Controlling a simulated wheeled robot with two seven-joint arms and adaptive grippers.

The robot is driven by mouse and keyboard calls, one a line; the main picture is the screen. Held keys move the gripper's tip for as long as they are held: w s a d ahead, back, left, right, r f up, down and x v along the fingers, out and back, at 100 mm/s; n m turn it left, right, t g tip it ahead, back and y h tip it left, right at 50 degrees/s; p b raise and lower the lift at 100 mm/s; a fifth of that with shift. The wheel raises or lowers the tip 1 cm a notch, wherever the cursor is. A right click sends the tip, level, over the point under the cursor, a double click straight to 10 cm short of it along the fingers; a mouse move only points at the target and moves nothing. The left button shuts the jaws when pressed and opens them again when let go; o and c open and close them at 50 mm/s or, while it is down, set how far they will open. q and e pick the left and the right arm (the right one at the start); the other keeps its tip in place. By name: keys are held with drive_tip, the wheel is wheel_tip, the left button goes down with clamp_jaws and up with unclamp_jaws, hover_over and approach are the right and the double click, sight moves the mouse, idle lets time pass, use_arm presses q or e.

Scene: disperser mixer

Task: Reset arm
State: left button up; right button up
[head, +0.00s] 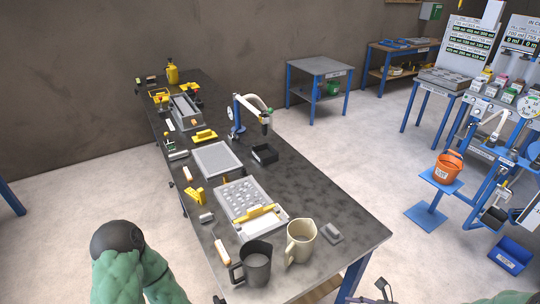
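A green-sleeved part of my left arm with a dark rounded joint stands at the lower left, left of the long dark table (335,214). My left gripper does not show. No gripper is seen touching anything on the table.
A dark mug (256,265) and a beige pitcher (300,243) stand near the table's front edge. Grey trays, yellow tools and a blue-and-white stand (238,117) lie behind. An orange bucket (447,166) sits on a blue stand at right. Floor between is open.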

drive_tip(key=s+a+f+n+g+h, duration=0.3)
drive_tip(key=a+f+n, duration=0.3)
drive_tip(key=f+n, duration=0.3)
drive_tip(key=s+a+f+n+g+h, duration=0.2)
drive_tip(key=s+a+f+n, duration=0.4)
drive_tip(key=f+n, duration=0.3)
drive_tip(key=n+h, duration=0.1)
drive_tip(key=n, duration=0.1)
drive_tip(key=shift+s+a+n+g+h, duration=0.15)
drive_tip(key=shift+a+n+g+h, duration=0.25)
